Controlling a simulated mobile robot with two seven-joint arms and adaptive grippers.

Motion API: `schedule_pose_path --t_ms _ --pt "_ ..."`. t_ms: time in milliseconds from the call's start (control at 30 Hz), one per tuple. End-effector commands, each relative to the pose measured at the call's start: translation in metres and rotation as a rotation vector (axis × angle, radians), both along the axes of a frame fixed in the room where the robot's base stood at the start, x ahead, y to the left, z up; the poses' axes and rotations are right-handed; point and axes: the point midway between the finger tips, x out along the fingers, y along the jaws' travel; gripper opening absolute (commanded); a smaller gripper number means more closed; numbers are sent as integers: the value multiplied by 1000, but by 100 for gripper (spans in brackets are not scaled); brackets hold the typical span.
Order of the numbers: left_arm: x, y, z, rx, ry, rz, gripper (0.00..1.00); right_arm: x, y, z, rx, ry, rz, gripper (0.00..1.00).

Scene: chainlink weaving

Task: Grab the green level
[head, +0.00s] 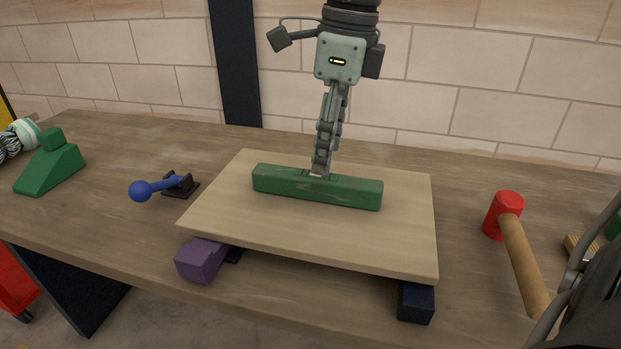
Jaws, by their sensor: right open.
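The green level (345,193), a long green bar, lies on a pale wooden board (400,240) in the middle of the table. My right gripper (319,172) points down from above, seen nearly edge-on. It is open, and its fingertips are at the top of the level near its middle. No finger shows in front of the level's near face. I cannot tell whether the fingers touch it or how they sit around it.
The board rests on blocks, including a purple one (202,260) and a dark blue one (415,301). A red-headed mallet (508,215) lies at the right. A blue ball-ended lever (142,191) and a green wedge (50,170) are at the left. A brick wall (480,60) stands behind.

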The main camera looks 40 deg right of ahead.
Motion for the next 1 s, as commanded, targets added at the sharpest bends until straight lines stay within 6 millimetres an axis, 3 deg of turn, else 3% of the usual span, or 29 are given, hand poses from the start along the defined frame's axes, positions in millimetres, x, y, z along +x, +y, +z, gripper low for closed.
schedule_pose_path --t_ms 400,667,1000 --pt "-6 0 -12 -4 16 2 0 6 15 -52 2 3 0 52" --pt "2 -1 -9 -7 -2 0 0 7 15 -56 2 -1 0 52" --pt "3 -2 -6 -7 -5 0 0 7 15 -56 2 -1 0 12"
